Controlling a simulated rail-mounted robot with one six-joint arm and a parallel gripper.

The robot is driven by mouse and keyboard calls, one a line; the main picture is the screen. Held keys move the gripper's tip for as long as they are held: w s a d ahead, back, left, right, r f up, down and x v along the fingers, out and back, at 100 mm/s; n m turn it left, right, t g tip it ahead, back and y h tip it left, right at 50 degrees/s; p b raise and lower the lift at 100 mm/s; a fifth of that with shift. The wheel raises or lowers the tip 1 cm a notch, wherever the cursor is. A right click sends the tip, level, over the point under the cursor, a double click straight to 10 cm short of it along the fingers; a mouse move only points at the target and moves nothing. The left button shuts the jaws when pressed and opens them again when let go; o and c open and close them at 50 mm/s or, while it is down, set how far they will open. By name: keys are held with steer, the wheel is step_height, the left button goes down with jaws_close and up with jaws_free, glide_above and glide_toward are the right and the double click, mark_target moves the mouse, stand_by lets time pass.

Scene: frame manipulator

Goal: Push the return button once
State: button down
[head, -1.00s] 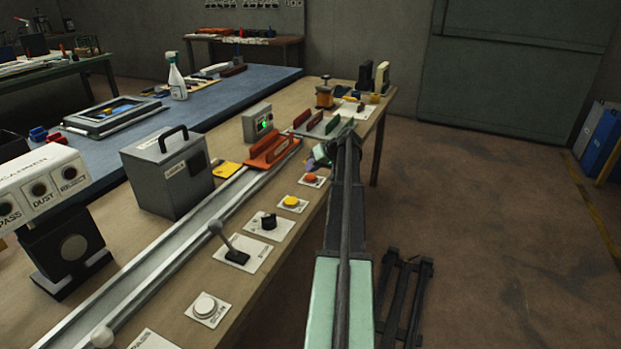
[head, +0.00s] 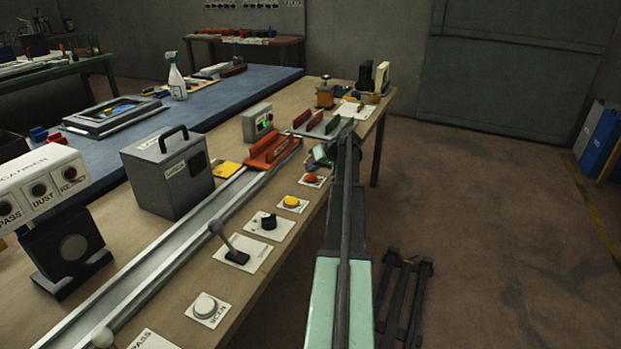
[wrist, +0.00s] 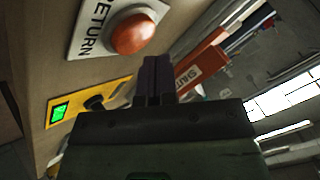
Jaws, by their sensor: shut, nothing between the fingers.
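The return button is an orange-red dome (wrist: 132,33) on a white plate lettered RETURN in the wrist view. It also shows in the head view as a small orange-red button (head: 311,178) at the right edge of the wooden bench. My gripper (wrist: 154,62) is shut, its dark purple fingers together and empty. In the wrist view the fingertips lie just below and right of the dome, with a small gap in the picture. In the head view my gripper (head: 313,161) is close behind the button, partly hidden by my arm.
A yellow button (head: 291,202), a black knob (head: 268,222), a lever (head: 228,243) and a white button (head: 206,306) line the bench edge nearer the camera. An orange carriage (head: 270,152) sits on the rail. A box with a green light (head: 258,121) stands behind it.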

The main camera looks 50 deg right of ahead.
mark_target(311, 176)
steer(key=shift+f+b, duration=0.45)
steer(key=shift+f+b, duration=0.4)
steer(key=shift+b, duration=0.05)
stand_by(0.5)
stand_by(0.3)
steer(key=shift+r+p, duration=0.85)
step_height(311, 176, up, 5)
steer(key=p, duration=0.5)
steer(key=shift+r, duration=0.1)
